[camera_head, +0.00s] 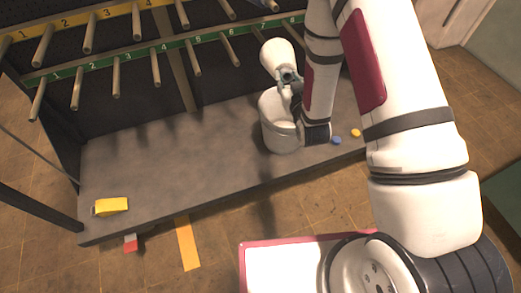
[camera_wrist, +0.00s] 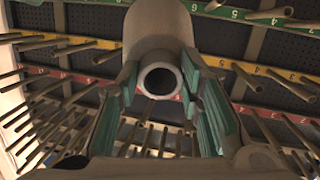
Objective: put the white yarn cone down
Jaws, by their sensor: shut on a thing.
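The white yarn cone (camera_head: 277,56) is held by my gripper (camera_head: 289,84) in the head view, raised above the grey shelf. In the wrist view the cone (camera_wrist: 160,30) shows with its round, hollow end (camera_wrist: 160,78) towards the camera. The green-padded fingers (camera_wrist: 165,95) stand on either side of it, shut on it. My arm hides part of the bucket's right side.
Pegs stick out from numbered yellow and green rails (camera_head: 130,53) behind. A blue piece (camera_head: 337,140) and a yellow piece (camera_head: 356,133) lie right of the bucket.

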